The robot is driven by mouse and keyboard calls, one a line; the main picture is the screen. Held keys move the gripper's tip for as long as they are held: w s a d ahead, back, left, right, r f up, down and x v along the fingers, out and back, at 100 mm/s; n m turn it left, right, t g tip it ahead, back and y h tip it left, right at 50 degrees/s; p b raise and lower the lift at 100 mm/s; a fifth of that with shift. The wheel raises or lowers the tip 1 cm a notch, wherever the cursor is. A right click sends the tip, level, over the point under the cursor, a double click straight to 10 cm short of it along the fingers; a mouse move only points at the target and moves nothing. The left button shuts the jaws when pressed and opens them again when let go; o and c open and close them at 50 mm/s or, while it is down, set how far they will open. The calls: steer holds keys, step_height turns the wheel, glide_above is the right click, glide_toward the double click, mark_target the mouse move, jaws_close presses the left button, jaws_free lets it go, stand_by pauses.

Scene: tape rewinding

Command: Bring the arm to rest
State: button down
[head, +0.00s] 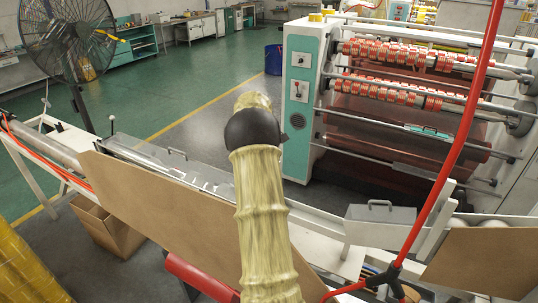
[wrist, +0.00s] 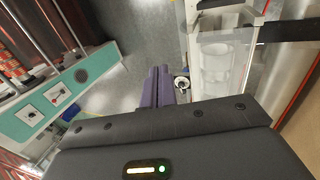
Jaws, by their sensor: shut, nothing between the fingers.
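My arm, in a beige sleeve with a black joint, rises from the bottom middle of the head view and passes in front of the conveyor. Its end points away from the camera there, and my gripper is hidden in that view. In the wrist view my gripper (wrist: 162,86) shows as two dark purple fingers lying side by side, shut and empty. Below them is the dark gripper housing with a lit green indicator. The fingers are over the grey floor, apart from the machine on the left and the conveyor on the right.
The rewinding machine (head: 301,110) with red tape rolls (head: 410,55) stands at right. A long conveyor (head: 190,170) with brown panels crosses the front. A red hose (head: 462,130) hangs at right. A fan (head: 68,38) stands at left. Grey floor is clear behind the conveyor.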

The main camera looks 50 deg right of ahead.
steer(key=s+a+m+t+y+b, duration=0.1)
steer(key=a+m+y, duration=0.1)
steer(key=a, duration=2.5)
steer(key=s+a+f+y, duration=0.1)
steer(key=s+a+f, duration=0.1)
steer(key=s+a, duration=0.7)
steer(key=s+a+f+m+y, duration=0.1)
steer(key=s+a+f, duration=0.1)
steer(key=s+a, duration=0.7)
steer(key=shift+a+b, duration=0.45)
steer(key=shift+a, duration=0.35)
steer(key=shift+w+f, duration=0.1)
